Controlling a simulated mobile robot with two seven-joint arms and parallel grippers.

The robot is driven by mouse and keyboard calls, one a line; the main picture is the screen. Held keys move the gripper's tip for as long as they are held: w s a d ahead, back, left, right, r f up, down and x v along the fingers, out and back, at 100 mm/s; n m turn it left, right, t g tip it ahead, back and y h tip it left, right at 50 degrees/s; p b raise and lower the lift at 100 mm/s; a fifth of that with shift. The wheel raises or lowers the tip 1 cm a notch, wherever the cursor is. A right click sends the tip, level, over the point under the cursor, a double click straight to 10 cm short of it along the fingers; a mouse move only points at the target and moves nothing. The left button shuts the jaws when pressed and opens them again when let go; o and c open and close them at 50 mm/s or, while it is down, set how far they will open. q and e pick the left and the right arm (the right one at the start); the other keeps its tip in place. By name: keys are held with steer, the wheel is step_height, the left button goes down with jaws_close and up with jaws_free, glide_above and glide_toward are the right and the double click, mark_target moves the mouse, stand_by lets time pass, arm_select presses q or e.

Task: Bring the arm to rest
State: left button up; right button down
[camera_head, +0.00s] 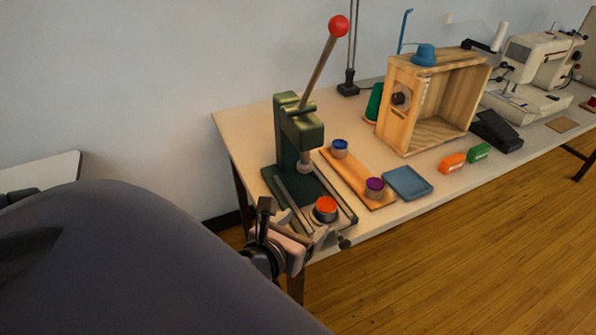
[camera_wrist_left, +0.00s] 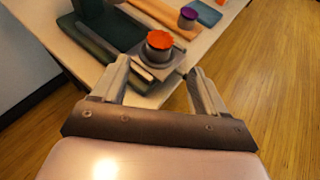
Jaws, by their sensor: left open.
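My left gripper (camera_head: 290,235) is at the near left corner of the table, just in front of a green press (camera_head: 297,140) with a red-knobbed lever. In the left wrist view the left gripper (camera_wrist_left: 158,82) is open, its two fingers apart with nothing held between them. An orange-topped round die (camera_head: 325,208) sits on the press's sliding plate; it also shows in the left wrist view (camera_wrist_left: 159,45), beyond the fingertips. My large dark arm link covers the lower left of the head view. My right gripper is not in view.
A wooden board (camera_head: 358,180) carries a blue-topped cup (camera_head: 339,148) and a purple-topped cup (camera_head: 375,188). A blue tray (camera_head: 407,183), orange and green items (camera_head: 453,162), a wooden crate (camera_head: 436,140) and a sewing machine (camera_head: 535,75) stand further right. The floor in front is clear.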

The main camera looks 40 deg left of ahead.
arm_select(q)
steer(key=shift+s+d+r, duration=0.1)
steer(key=shift+s+r, duration=0.15)
steer(key=shift+s, duration=0.3)
steer(key=s+d+f+n+g+h, duration=0.2)
steer(key=s+f+n+g, duration=0.3)
steer(key=n, duration=1.1)
steer(key=s+d+f+n+g+h, duration=0.1)
steer(key=s+d+f+n+g, duration=0.4)
steer(key=n, duration=1.1)
steer(key=w+f+t+h, duration=0.1)
steer(key=w+f+t, duration=0.2)
steer(key=f+t, duration=0.3)
steer(key=shift+w+d+f+m+t+h+p, duration=0.2)
steer(key=shift+w+f+m+t+h+p, duration=0.1)
steer(key=shift+t+h+p, duration=0.15)
